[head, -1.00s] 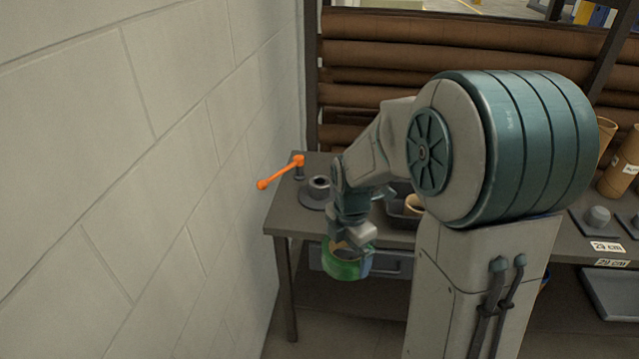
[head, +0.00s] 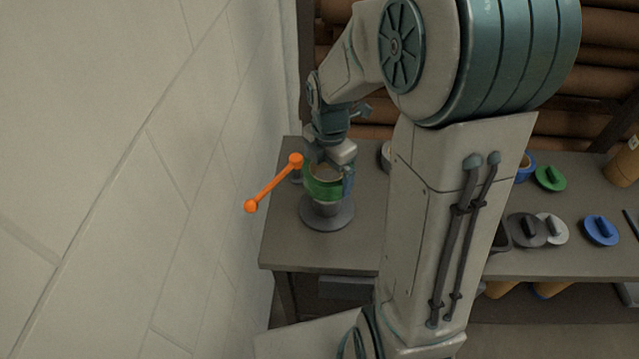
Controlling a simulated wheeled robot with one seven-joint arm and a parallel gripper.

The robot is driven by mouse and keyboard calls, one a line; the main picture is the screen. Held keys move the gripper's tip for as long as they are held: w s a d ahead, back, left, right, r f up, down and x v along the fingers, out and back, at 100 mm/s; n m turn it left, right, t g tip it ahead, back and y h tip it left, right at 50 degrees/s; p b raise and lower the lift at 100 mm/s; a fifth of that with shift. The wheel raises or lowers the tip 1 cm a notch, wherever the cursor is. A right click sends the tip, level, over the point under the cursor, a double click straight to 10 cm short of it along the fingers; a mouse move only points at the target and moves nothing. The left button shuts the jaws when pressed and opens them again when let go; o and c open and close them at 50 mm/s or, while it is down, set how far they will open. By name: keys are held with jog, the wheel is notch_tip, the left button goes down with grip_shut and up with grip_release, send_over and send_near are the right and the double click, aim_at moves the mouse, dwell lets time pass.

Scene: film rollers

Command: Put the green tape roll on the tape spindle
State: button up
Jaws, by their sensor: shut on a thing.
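The green tape roll (head: 320,189) is held level at the left end of the bench. My gripper (head: 338,172) is shut on the roll's wall at its right side. The tape spindle (head: 327,215) is a dark grey round base with a short, wide post. The roll is in line with the post and over it, and the lower part of the post shows below the roll. The roll hides the post's top, so I cannot tell whether the roll is around it or just above it.
An orange crank handle (head: 274,183) sticks out just left of the roll, close to the wall (head: 170,200). The bench (head: 292,240) is bare at its front left. Green, blue, white and grey lids (head: 550,178) lie on the right.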

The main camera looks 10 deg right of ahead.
jog(key=f, duration=1)
jog(key=shift+w, duration=0.2)
jog(key=shift+f, duration=0.1)
jog(key=o, duration=0.8)
